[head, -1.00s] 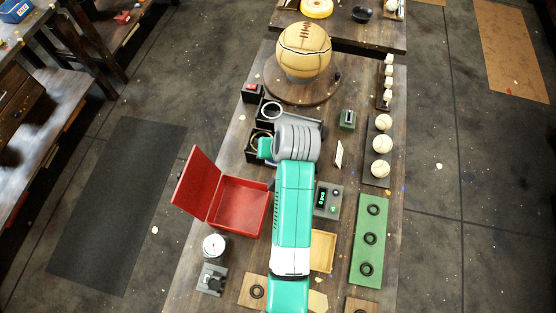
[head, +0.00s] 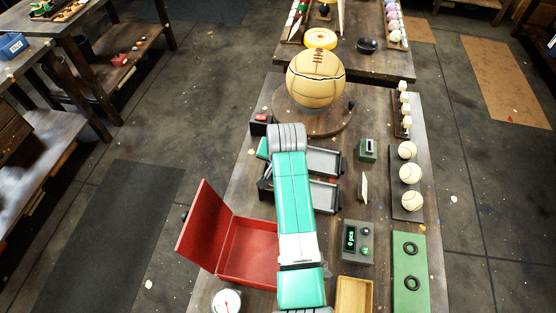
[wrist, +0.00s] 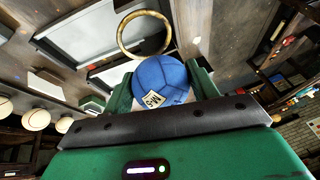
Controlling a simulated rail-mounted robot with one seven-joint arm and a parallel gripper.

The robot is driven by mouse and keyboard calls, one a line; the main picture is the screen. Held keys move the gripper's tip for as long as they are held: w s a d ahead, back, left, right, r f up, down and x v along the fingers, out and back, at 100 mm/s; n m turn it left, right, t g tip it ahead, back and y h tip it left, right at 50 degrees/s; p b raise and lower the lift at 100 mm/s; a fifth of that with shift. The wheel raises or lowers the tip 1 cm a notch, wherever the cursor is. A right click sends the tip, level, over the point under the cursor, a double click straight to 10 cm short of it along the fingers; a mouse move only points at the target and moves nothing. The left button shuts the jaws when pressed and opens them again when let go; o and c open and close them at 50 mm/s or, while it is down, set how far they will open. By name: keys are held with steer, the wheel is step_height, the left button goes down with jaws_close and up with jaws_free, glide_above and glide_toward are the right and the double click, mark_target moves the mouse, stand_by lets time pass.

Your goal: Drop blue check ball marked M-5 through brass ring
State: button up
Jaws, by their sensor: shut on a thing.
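The blue ball (wrist: 172,73) fills the space between my green fingers in the wrist view, and its white tag reads M-5. My gripper (wrist: 160,88) is shut on it. The brass ring (wrist: 123,36) shows just beyond the ball, up and to the left, and looks empty. The ball's edge overlaps the ring's lower edge in that view; I cannot tell the gap between them. In the head view my arm hides the ball, the ring and most of the gripper.
Grey trays (head: 322,160) lie right of my arm. An open red box (head: 249,246) stands to the left, and a large tan ball (head: 316,78) on a round board stands behind. White balls (head: 410,173) and a counter box (head: 357,240) are to the right.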

step_height(320, 180, down, 6)
steer(key=b, duration=0.5)
steer(key=shift+a, duration=0.1)
steer(key=o, duration=1)
steer(key=shift+o, duration=0.6)
steer(key=shift+a+f, duration=0.1)
steer(key=shift+a, duration=0.1)
steer(key=shift+d, duration=0.15)
steer(key=shift+f, duration=0.15)
step_height(320, 180, up, 10)
steer(key=p, duration=0.9)
steer(key=shift+d, duration=0.15)
steer(key=shift+f, duration=0.15)
